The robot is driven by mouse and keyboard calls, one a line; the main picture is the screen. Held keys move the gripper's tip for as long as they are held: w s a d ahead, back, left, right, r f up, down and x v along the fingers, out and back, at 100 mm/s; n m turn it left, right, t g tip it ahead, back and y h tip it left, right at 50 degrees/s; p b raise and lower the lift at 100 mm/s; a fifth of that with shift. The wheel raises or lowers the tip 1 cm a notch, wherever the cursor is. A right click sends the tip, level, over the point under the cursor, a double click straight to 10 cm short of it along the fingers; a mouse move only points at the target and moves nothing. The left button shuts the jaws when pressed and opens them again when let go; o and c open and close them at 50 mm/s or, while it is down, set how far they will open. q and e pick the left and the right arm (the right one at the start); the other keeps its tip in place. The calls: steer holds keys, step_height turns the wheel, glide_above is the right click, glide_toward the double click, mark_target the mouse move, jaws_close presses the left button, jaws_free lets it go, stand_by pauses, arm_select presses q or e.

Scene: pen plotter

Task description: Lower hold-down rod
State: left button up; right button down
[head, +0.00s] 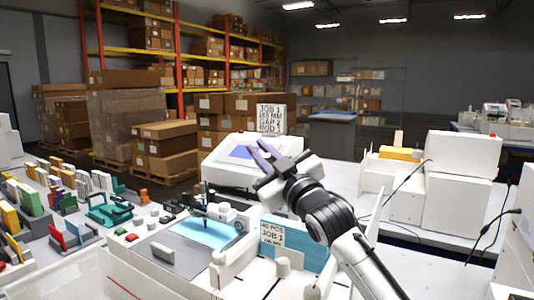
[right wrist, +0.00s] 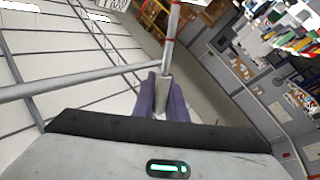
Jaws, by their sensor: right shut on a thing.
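My right gripper (head: 258,152) has purple fingers and reaches over the plotter's grey-white screen housing (head: 228,170) in the head view. In the right wrist view its fingers (right wrist: 162,92) are shut on a grey tapered handle (right wrist: 162,84). A thin grey rod (right wrist: 171,45) runs up from that handle, and a pale bar (right wrist: 80,82) meets it from the left; I cannot tell if they are one part. In the head view the rod is not clear. The plotter's light blue bed (head: 205,231) lies left of my arm. My left gripper is not in view.
A sign (head: 271,119) reads job 1 and rod 3. A job sheet (head: 283,243) stands beside my right arm. Coloured card holders (head: 110,208) crowd the left bench. White box-like machines (head: 458,170) stand at the right, with cables hanging nearby.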

steer(key=shift+s+a+f+n+t+y+b, duration=0.15)
steer(key=shift+s+a+f+n+b, duration=0.1)
steer(key=shift+s+n, duration=0.15)
steer(key=shift+s+a+f+n+t+y+b, duration=0.15)
steer(key=shift+s+a+f+n+b, duration=0.1)
steer(key=shift+s+n, duration=0.15)
